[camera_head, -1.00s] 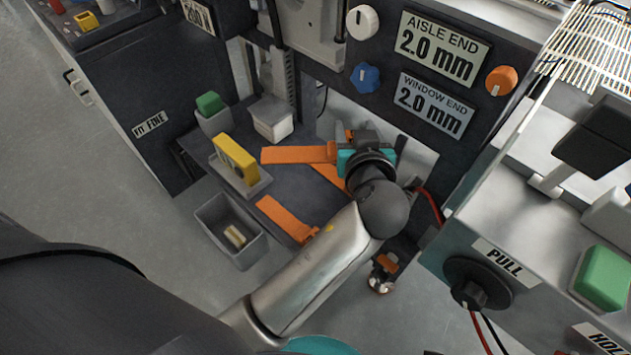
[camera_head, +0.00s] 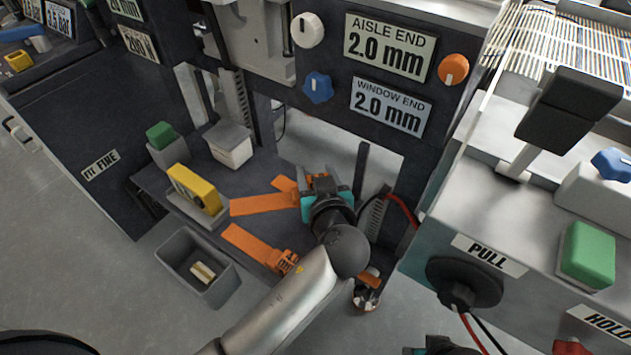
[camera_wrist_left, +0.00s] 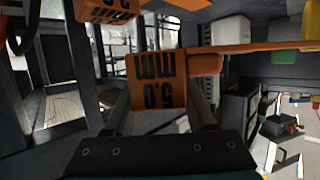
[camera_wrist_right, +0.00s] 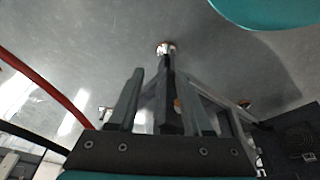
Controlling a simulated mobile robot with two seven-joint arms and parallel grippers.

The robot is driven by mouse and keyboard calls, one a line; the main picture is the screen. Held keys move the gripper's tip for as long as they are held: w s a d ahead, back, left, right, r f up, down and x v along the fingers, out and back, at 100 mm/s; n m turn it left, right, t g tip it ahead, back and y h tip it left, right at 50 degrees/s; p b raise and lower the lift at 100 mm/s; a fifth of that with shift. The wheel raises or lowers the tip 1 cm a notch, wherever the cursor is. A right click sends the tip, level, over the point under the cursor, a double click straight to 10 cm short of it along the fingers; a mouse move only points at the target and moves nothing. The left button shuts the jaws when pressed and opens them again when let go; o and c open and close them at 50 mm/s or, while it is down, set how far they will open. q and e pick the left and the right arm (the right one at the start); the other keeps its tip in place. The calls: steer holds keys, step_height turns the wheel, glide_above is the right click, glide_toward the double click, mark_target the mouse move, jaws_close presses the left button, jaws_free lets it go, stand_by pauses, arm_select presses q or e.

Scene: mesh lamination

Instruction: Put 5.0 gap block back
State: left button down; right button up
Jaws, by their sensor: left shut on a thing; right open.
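The orange 5.0 gap block (camera_wrist_left: 155,80) shows in the left wrist view, its "5.0 mm" label upside down. It sits between the fingers of my left gripper (camera_wrist_left: 160,112), which is shut on it. In the head view the left gripper (camera_head: 322,185) is above the right part of the dark shelf, with an orange strip (camera_head: 262,205) reaching left from it. Another labelled orange block (camera_head: 262,248) lies at the shelf's front edge. My right gripper (camera_wrist_right: 170,95) is open and empty in the right wrist view, pointing toward the floor.
On the dark shelf (camera_head: 150,180) are a yellow block (camera_head: 195,188) in a tray, a green block (camera_head: 160,135) and a white-lidded box (camera_head: 228,140). A grey bin (camera_head: 190,250) stands in front. A machine panel with knobs and a red cable (camera_head: 403,212) are near the arm.

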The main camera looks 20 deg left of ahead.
arm_select(q)
steer(key=shift+f+b, duration=0.3)
steer(key=shift+f, duration=0.6)
arm_select(e)
steer(key=shift+w+r, duration=0.2)
steer(key=shift+r, duration=0.3)
steer(key=shift+w+r, duration=0.15)
steer(key=shift+r, duration=0.3)
arm_select(q)
steer(key=shift+f, duration=0.1)
steer(key=shift+f, duration=0.2)
arm_select(e)
steer(key=shift+w+r+t, duration=0.1)
steer(key=shift+r+t, duration=0.2)
arm_select(q)
steer(key=shift+b, duration=0.3)
arm_select(e)
steer(key=shift+a+r, duration=0.1)
steer(key=shift+r, duration=0.05)
arm_select(q)
steer(key=shift+f, duration=0.3)
steer(key=shift+c, duration=1.1)
jaws_free()
arm_select(e)
steer(key=shift+w+r, duration=0.15)
steer(key=shift+r, duration=0.5)
